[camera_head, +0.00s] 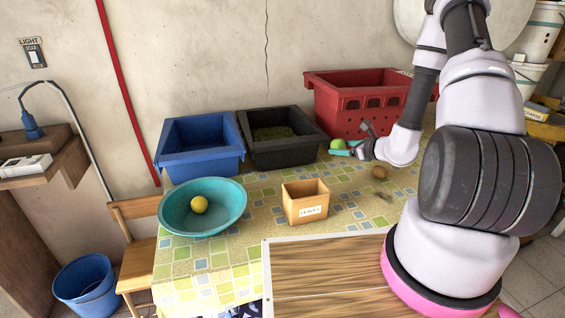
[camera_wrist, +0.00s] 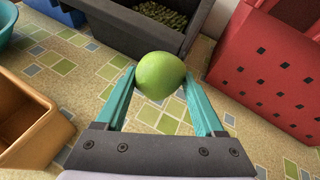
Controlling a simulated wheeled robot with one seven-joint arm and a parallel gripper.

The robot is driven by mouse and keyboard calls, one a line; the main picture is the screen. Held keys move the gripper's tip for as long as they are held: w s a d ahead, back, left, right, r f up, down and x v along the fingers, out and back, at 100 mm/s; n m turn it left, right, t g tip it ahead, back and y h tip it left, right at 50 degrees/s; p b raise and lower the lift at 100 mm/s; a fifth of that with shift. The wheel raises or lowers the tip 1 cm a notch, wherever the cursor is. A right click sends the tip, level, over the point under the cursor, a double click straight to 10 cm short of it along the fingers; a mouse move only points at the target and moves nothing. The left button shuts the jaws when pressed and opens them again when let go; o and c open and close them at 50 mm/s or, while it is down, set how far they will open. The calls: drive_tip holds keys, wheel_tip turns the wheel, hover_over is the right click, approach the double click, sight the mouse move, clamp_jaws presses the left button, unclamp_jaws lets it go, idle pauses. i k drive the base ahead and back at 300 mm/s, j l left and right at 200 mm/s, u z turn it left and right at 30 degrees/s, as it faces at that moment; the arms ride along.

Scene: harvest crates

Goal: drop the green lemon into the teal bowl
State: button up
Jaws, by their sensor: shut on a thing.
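The green lemon (camera_wrist: 160,75) is held between the teal fingers of my gripper (camera_wrist: 160,88) in the wrist view. In the head view the green lemon (camera_head: 338,145) shows at the fingertips of my gripper (camera_head: 341,149), in front of the red crate. I cannot tell exactly how high it is above the table. The teal bowl (camera_head: 228,222) stands at the table's left front, well to the left of my gripper, with a yellow lemon (camera_head: 199,205) inside. A bit of the bowl (camera_wrist: 8,20) shows at the wrist view's top left corner.
A blue crate (camera_head: 200,163), a black crate (camera_head: 285,152) with green contents and a red crate (camera_head: 345,112) line the back. A tan box (camera_head: 305,210) labelled "LEAVES" stands between the bowl and my arm. A brown round object (camera_head: 379,172) lies right of it.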

sight(211, 218)
drive_tip(key=k+j, duration=0.4)
drive_tip(key=j, duration=0.2)
drive_tip(key=k+j+z, duration=0.15)
drive_tip(key=k+j, duration=0.25)
drive_tip(key=j, duration=0.15)
drive_tip(key=j+z, duration=0.15)
drive_tip(key=j, duration=1.15)
drive_tip(key=i+j, duration=0.45)
drive_tip(key=j, duration=0.25)
drive_tip(key=i+z, duration=0.05)
